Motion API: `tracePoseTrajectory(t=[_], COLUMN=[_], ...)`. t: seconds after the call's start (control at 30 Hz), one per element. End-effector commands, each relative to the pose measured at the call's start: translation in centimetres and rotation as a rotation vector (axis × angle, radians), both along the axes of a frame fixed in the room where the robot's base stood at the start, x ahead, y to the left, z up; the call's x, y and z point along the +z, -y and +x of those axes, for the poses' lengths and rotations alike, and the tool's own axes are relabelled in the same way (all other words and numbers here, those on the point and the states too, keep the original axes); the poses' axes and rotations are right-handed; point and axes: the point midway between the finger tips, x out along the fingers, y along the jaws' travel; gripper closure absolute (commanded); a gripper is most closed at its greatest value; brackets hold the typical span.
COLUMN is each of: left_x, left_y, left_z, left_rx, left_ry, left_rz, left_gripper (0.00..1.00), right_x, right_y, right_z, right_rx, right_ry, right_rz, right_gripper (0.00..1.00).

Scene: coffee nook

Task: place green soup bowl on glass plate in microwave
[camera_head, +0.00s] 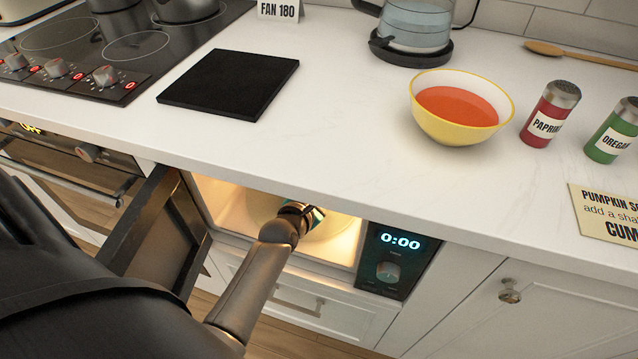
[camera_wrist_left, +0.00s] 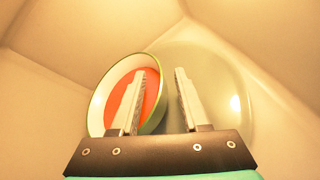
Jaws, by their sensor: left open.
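The green soup bowl (camera_wrist_left: 117,84), pale inside with a green rim and orange-red soup, shows in the left wrist view inside the microwave. It overlaps the left part of the round, clear glass plate (camera_wrist_left: 226,85); whether it rests fully on it I cannot tell. My left gripper (camera_wrist_left: 161,72) is open, one finger in front of the soup and the other right of the bowl's rim. In the head view my left arm reaches into the lit microwave (camera_head: 225,200), and the glass plate (camera_head: 338,226) shows in part. The bowl is hidden there. My right gripper is not in view.
The microwave door (camera_head: 160,235) stands open at the left. The microwave panel (camera_head: 395,258) reads 0:00. On the counter above are a yellow bowl of soup (camera_head: 455,132), a paprika shaker (camera_head: 548,115), an oregano shaker (camera_head: 612,135), a kettle (camera_head: 415,30) and a black board (camera_head: 230,83).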

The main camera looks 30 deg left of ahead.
Motion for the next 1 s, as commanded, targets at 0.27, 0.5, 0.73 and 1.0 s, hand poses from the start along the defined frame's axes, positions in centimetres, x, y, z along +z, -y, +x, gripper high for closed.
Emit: tracePoseTrajectory(t=[0.27,0.5,0.73,1.0], left_x=[0.8,1.4,1.4,1.4], left_y=[0.2,0.6,1.1,1.7], left_z=[-1.3,-4.0,-7.9,-12.6], left_rx=[0.000,-0.001,-0.001,-0.002], left_ry=[-0.001,-0.003,-0.004,-0.003], left_rz=[0.000,-0.001,0.000,0.001], left_gripper=[0.55,0.55,0.55,0.55], right_x=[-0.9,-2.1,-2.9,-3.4], right_y=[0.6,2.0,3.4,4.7], right_z=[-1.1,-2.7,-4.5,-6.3], right_rx=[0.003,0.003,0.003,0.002], right_ry=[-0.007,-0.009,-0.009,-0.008], right_rz=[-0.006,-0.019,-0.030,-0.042], right_gripper=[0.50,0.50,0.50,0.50])
